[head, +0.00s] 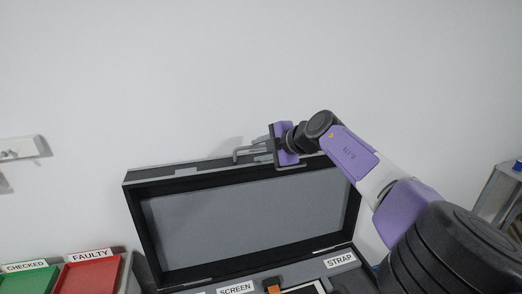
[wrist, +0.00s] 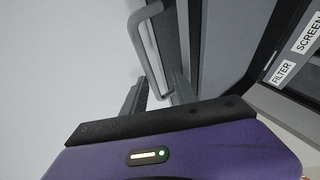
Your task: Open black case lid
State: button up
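The black case (head: 133,215) has its lid (head: 250,222) standing up, nearly upright, with its grey inner face showing. A grey bar handle (wrist: 146,45) is at the lid's edge in the wrist view; it also shows along the top edge in the head view (head: 240,153). My gripper (head: 262,150) is at the lid's top edge, by the handle. In the wrist view the two fingers (wrist: 158,90) are apart, with the near end of the handle between them. Whether either finger touches the handle I cannot tell.
The case's labels read SCREEN (head: 236,288), STRAP (head: 340,260) and FILTER (wrist: 283,73). A green CHECKED tray (head: 28,281) and a red FAULTY tray (head: 90,275) are at the left. A pale wall (head: 200,70) stands close behind the lid. A grey frame (head: 497,192) is at the far right.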

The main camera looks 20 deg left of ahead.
jog(key=shift+d, duration=0.15)
jog(key=shift+d+r+p, duration=0.45)
jog(key=shift+d+p, duration=0.05)
jog(key=shift+p, duration=0.25)
jog(key=p+v, duration=0.1)
jog(key=v, duration=0.5)
jog(key=shift+s, duration=0.35)
jog(key=shift+d, duration=0.1)
